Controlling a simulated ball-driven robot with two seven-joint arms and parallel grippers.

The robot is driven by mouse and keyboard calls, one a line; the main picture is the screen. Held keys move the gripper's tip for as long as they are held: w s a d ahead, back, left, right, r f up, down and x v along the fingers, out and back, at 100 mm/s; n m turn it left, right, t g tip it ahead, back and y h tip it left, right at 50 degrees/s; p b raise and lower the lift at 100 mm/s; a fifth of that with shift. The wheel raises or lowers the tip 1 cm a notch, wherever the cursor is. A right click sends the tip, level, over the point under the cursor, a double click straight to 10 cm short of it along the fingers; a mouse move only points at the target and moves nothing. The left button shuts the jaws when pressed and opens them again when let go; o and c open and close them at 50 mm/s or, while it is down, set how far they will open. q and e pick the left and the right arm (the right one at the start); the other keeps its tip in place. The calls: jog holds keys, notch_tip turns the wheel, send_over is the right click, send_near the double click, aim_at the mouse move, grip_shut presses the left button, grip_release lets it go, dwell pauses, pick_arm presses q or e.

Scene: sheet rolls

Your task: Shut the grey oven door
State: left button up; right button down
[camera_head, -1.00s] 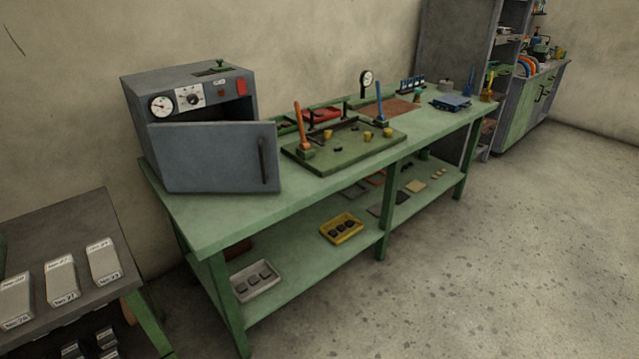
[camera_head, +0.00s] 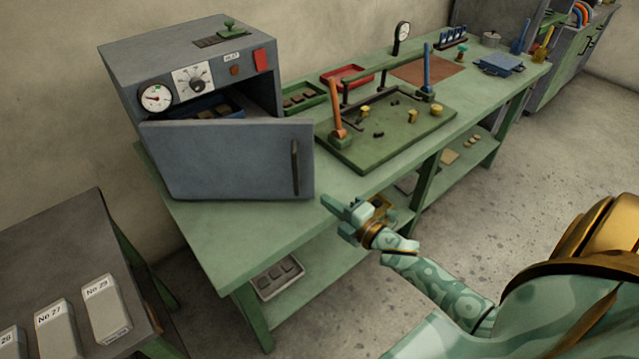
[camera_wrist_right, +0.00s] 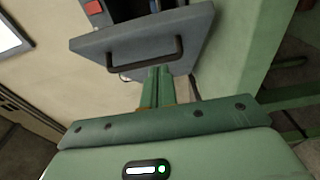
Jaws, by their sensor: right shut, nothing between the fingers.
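The grey oven (camera_head: 190,65) stands at the left end of the green bench. Its grey door (camera_head: 230,158) stands open toward me, with a dark upright handle (camera_head: 295,167) near its right edge. The door also shows in the right wrist view (camera_wrist_right: 150,38), with the handle (camera_wrist_right: 125,52) across it. Inside the oven a blue tray (camera_head: 215,108) is partly hidden by the door. My right gripper (camera_head: 338,207) is shut and empty, in front of the bench edge and to the right of the handle, apart from it. In its wrist view the fingers (camera_wrist_right: 158,75) point toward the door. My left gripper is not in view.
On the green bench (camera_head: 230,235) a green fixture plate (camera_head: 370,155) with orange and blue levers stands right of the oven. A grey side table (camera_head: 40,255) with labelled blocks is at lower left. Bare bench top lies before the door.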

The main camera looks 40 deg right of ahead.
aim_at(308, 175)
jog(key=w, duration=0.2)
jog(key=w+d, duration=0.1)
jog(key=w, duration=0.1)
jog(key=w+b, duration=0.1)
jog(key=w, duration=0.1)
jog(key=shift+w+d, duration=0.25)
jog(key=shift+w, duration=0.25)
jog(key=shift+d, duration=0.1)
